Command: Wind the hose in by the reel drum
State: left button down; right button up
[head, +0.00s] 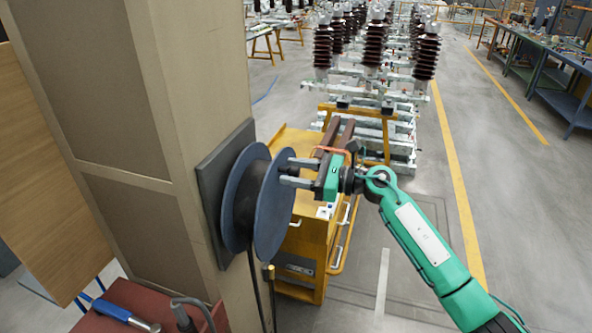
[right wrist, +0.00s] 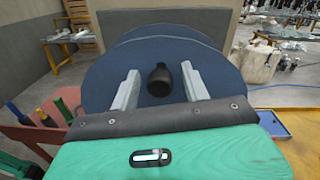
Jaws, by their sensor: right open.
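The reel drum (head: 272,212) is a blue-flanged spool on a dark plate fixed to the beige pillar. Dark hose is wound between its flanges, and a length of hose (head: 257,290) hangs down from it. My right gripper (head: 286,172) is at the outer flange, its two fingers pointing at it. In the right wrist view the fingers are open, with a dark knob (right wrist: 159,80) on the drum face between them, apart from both. My left gripper is not in view.
A yellow cabinet (head: 300,255) stands just behind and right of the drum. A red bench (head: 125,300) with a blue-handled tool is at the lower left. Insulator stacks (head: 372,50) stand farther back.

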jog(key=shift+c, duration=0.5)
grip_shut()
